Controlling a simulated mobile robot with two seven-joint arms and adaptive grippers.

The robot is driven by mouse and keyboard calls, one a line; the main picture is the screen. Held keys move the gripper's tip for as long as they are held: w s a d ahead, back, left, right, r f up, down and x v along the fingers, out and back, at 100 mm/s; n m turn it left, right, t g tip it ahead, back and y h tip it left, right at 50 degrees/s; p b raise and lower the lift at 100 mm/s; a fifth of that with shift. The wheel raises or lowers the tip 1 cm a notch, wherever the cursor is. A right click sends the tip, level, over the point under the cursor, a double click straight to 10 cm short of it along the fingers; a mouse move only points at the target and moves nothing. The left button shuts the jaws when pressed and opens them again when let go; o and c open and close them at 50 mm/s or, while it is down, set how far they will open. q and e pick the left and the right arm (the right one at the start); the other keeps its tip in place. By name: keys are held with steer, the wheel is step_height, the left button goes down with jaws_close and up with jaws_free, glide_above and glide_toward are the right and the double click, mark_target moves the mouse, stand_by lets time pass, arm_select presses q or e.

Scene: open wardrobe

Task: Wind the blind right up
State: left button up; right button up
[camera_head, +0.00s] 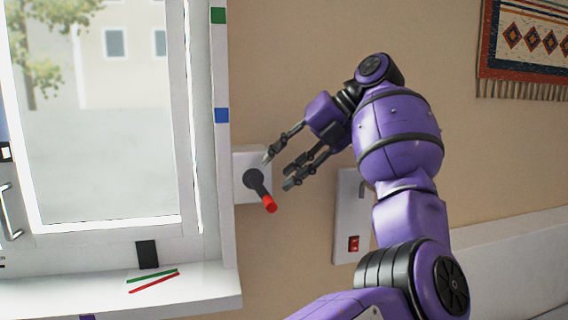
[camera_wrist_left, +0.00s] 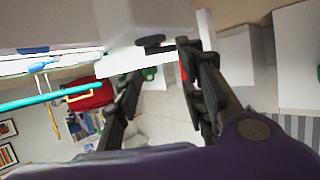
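A crank with a dark hub and arm (camera_head: 256,182) and a red handle (camera_head: 270,204) sits on a white wall box (camera_head: 244,158) right of the window. The crank points down and slightly right. My left gripper (camera_head: 278,170) is open and empty, just right of the hub and above the red handle. In the left wrist view, a bit of red (camera_wrist_left: 184,71) shows beside the right-hand finger of my left gripper (camera_wrist_left: 160,85). I see no blind over the visible window pane (camera_head: 100,130); its top is out of view. My right gripper is out of view.
A white wall panel (camera_head: 351,215) with a red switch (camera_head: 353,243) is below right of the crank. Green and red sticks (camera_head: 153,281) and a black block (camera_head: 147,254) are at the sill (camera_head: 205,290). A patterned hanging (camera_head: 530,40) is at the upper right.

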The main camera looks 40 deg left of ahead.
arm_select(q)
jaws_close()
steer(key=c, duration=0.9)
jaws_free()
steer(key=shift+o, duration=0.4)
jaws_free()
steer(key=v, duration=1.2)
